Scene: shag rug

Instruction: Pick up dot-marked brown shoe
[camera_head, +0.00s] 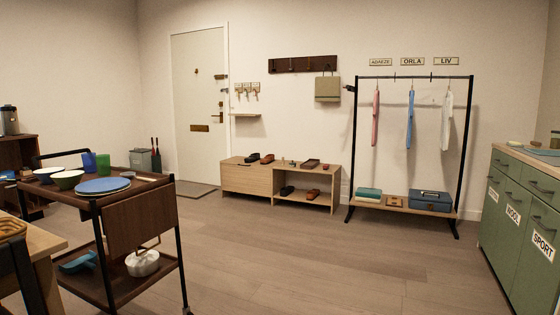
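A low wooden shoe bench (250,180) stands against the back wall, right of the door. A brown shoe or pair (313,194) sits in its open lower compartment, right of a black pair (287,191). On top lie a dark shoe (252,158), a reddish-brown shoe (267,158) and small items toward the right, including a dark brown one (310,163). All are too small for me to make out any dot mark, so I cannot tell which shoe is dot-marked. My gripper is not in view.
A dark trolley (138,215) with bowls and plates stands at near left. A clothes rack (352,150) is right of the bench, and a green cabinet (508,200) lines the right side. The wooden floor (300,260) between is clear.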

